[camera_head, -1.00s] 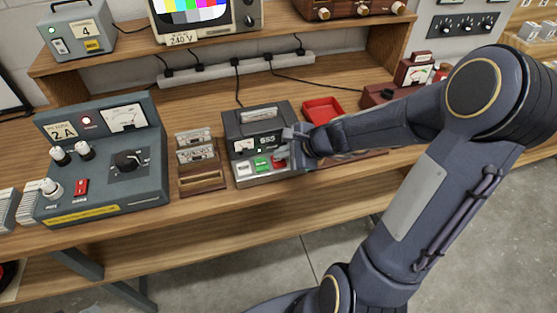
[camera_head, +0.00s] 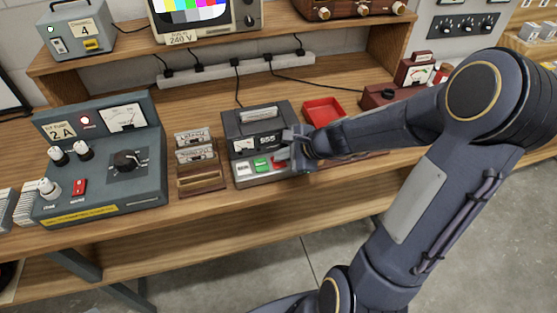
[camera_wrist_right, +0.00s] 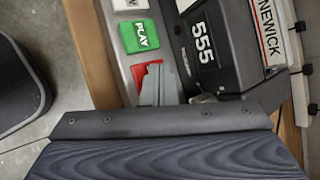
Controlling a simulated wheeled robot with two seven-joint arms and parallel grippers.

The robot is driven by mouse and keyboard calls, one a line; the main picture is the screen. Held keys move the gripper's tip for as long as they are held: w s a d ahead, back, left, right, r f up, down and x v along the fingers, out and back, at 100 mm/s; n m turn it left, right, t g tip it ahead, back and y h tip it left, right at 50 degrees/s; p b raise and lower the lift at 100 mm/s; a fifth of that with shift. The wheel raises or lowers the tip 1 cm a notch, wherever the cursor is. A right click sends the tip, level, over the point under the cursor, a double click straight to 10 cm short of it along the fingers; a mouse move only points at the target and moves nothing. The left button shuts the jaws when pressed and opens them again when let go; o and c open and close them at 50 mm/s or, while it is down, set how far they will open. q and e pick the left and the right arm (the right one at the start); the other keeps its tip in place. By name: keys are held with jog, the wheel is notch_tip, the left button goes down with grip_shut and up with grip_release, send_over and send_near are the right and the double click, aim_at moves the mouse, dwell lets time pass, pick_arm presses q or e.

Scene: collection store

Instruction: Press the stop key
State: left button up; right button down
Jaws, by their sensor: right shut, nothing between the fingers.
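The tape recorder (camera_head: 262,130), a dark grey box marked 555 with a cassette in its top, stands on the bench. Along its front is a row of keys: a pale key (camera_head: 243,168), a green key (camera_head: 261,163) and a red key (camera_head: 278,162). In the right wrist view the green key (camera_wrist_right: 139,36) reads PLAY; the red key (camera_wrist_right: 139,74) is partly covered and its label is hidden. My right gripper (camera_head: 289,150) is shut and empty, its tips over the red key; I cannot tell if they touch it. My left gripper is out of view.
A grey power supply (camera_head: 105,165) stands left, with a wooden cassette rack (camera_head: 200,182) between it and the recorder. A red tray (camera_head: 322,111) lies behind my right forearm. Cables run to a power strip (camera_head: 240,68) at the back.

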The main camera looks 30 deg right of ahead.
aim_at(282, 163)
jog(key=shift+r, duration=0.1)
jog(key=shift+r+p, duration=0.75)
jog(key=shift+p, duration=0.05)
notch_tip(282, 163, up, 5)
jog(key=p, duration=0.4)
jog(key=shift+p, duration=0.35)
dwell(0.5)
